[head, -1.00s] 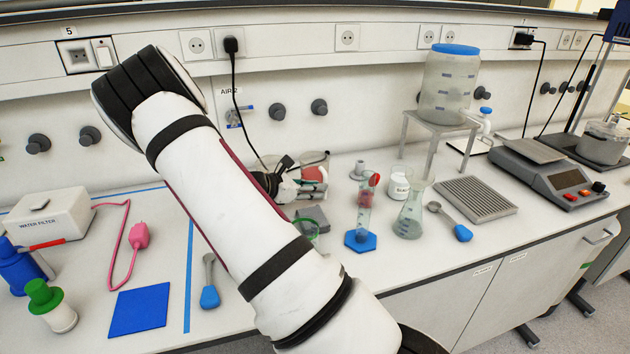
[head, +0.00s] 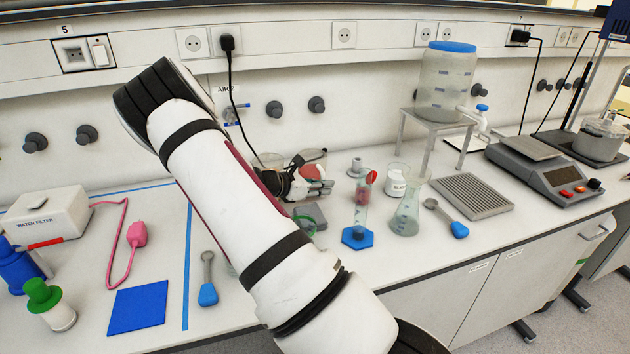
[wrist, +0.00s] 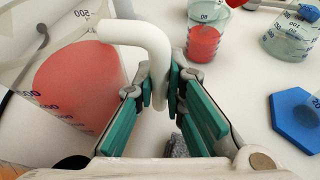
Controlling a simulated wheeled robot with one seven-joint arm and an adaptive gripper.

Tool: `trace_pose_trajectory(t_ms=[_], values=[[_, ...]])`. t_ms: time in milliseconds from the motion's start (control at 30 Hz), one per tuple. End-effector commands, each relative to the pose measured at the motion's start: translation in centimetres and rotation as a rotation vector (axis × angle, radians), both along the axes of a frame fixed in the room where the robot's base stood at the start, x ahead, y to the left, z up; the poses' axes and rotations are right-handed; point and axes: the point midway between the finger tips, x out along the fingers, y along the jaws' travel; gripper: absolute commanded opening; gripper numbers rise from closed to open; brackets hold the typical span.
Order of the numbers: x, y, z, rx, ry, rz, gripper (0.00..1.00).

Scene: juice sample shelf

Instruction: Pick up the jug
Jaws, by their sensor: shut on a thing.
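The jug (wrist: 75,85) is clear with black volume marks, red liquid and a white handle (wrist: 150,40). It fills the left of the wrist view, cut off by the edge. My gripper (wrist: 172,95) is shut on the handle, with teal pads on both sides of it. In the head view the jug (head: 312,171) shows red behind my gripper (head: 318,188), which hides its lower part. I cannot tell whether its base touches the bench.
A beaker of red liquid (wrist: 205,40) is close ahead. A drying rack (head: 472,196) lies farther right. The front-left bench holds a blue mat (head: 138,305).

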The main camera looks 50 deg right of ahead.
Motion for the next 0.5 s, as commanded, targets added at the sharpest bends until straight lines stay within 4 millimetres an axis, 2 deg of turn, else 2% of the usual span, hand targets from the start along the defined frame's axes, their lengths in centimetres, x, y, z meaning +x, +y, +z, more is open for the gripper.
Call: trace_pose_trajectory(t_ms=[167,500], values=[[0.0,-0.1,1.1,-0.002,-0.004,-0.001,0.00],[-0.1,0.0,7.3,-0.002,-0.006,0.000,0.00]])
